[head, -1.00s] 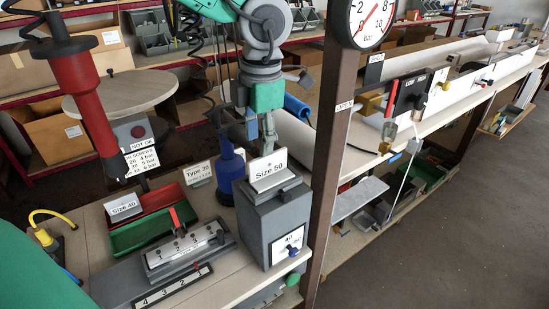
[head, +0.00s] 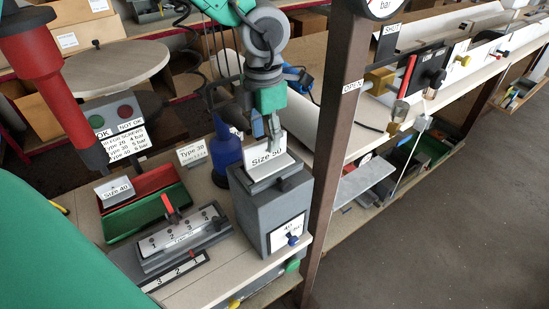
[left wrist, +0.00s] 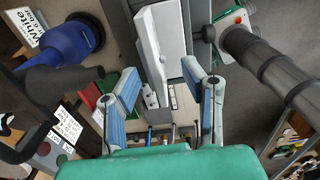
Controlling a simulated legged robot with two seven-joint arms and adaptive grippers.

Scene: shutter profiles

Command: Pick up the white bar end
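My left gripper (head: 268,125) hangs from above, just behind the white "Size 50" piece (head: 265,161) on top of the grey box (head: 268,205). The left wrist view shows the gripper (left wrist: 160,85) open, with one blue-grey finger at each side. An elongated white piece (left wrist: 150,50) lies between and beyond the fingers, over the grey box. I cannot tell whether this is the white bar end, or whether a finger touches it. No other thing is clearly recognisable as the bar end. My right gripper is not in view.
Red (head: 140,187) and green (head: 145,213) trays and a numbered block (head: 183,238) are at left. A red tool (head: 55,85) hangs at far left.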

